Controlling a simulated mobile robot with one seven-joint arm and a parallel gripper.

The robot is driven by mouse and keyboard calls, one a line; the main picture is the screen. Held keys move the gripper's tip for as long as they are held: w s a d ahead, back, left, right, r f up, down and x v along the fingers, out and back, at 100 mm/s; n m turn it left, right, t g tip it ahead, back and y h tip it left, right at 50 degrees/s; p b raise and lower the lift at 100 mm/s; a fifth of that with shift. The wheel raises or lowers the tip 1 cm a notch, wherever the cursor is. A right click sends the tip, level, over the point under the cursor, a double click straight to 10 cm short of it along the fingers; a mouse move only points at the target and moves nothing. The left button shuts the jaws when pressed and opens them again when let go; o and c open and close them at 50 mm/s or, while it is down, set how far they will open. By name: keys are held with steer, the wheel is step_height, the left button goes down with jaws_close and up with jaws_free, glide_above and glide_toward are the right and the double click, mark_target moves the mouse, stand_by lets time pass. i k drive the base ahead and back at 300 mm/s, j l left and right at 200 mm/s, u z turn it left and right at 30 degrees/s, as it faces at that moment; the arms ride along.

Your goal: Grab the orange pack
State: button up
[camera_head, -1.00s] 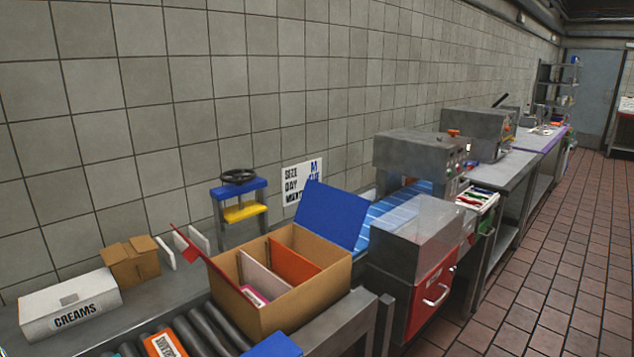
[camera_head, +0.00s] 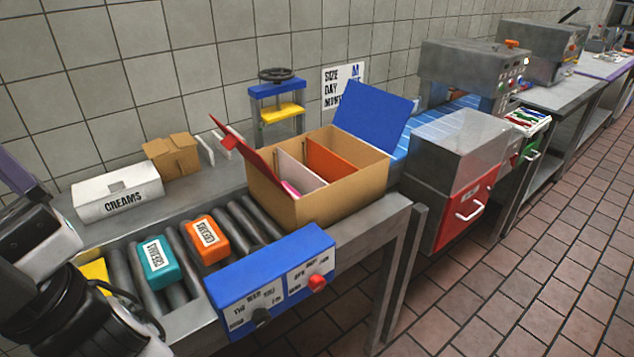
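The orange pack (camera_head: 205,240) with a white label lies on the roller conveyor (camera_head: 178,243), between a teal pack (camera_head: 157,264) on its left and the open cardboard box on its right. My arm shows at the lower left of the head view, dark and white, left of the packs and apart from the orange one. I cannot make out the fingertips of my gripper, so whether it is open or shut is not shown.
The open cardboard box (camera_head: 340,196) with dividers and raised red and blue flaps stands at the conveyor's right end. A blue control panel (camera_head: 262,283) borders the front. A yellow pack (camera_head: 95,271) lies partly behind my arm. A white CREAMS box (camera_head: 118,191) stands behind.

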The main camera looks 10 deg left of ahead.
mark_target(211, 244)
steer(key=j+u, duration=0.1)
steer(key=u, duration=0.4)
steer(key=i+u, duration=0.1)
steer(key=u, duration=0.35)
steer(key=j+u, duration=0.1)
steer(key=u, duration=0.4)
steer(key=i+l, duration=0.4)
steer(key=l, duration=0.15)
